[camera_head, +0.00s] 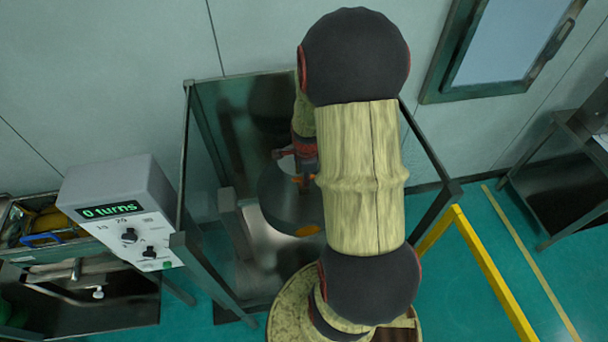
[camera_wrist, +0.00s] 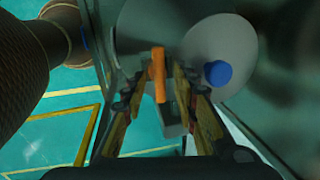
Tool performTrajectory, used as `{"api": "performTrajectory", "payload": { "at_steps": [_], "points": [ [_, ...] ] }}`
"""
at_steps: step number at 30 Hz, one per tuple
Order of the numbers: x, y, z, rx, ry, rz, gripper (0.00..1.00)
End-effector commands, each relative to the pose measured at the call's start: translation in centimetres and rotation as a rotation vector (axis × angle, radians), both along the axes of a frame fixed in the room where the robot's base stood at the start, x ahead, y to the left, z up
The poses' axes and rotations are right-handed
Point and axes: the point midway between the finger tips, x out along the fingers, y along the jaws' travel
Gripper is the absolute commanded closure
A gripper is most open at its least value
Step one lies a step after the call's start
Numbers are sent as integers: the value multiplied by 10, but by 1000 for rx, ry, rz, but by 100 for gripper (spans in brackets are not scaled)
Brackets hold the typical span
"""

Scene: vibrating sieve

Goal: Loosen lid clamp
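An orange clamp handle (camera_wrist: 158,76) stands between the fingertips of my gripper (camera_wrist: 157,84) in the wrist view, with a grey block below it. The two fingers are apart, with a visible gap on each side of the handle, so my gripper looks open around it. A pale round disc (camera_wrist: 228,50) with a blue knob (camera_wrist: 217,73) lies just to the right. My arm hides much of the machine and most of my gripper there.
A dark frame with glass-like panels (camera_head: 184,155) surrounds the machine. A control box (camera_head: 118,205) reading "0 turns" stands at left. A yellow rail (camera_head: 492,270) is at right. A bench with tools (camera_head: 45,225) is at far left. Green floor (camera_head: 462,300) is open at right.

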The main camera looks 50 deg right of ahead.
Motion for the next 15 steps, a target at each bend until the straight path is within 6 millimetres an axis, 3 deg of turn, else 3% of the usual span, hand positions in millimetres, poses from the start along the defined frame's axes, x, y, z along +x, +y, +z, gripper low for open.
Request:
{"api": "performTrajectory", "payload": {
  "at_steps": [9,15],
  "points": [
    [0,0,3,0,0,0,70],
    [-3,3,28,-3,-4,1,70]
  ]
}}
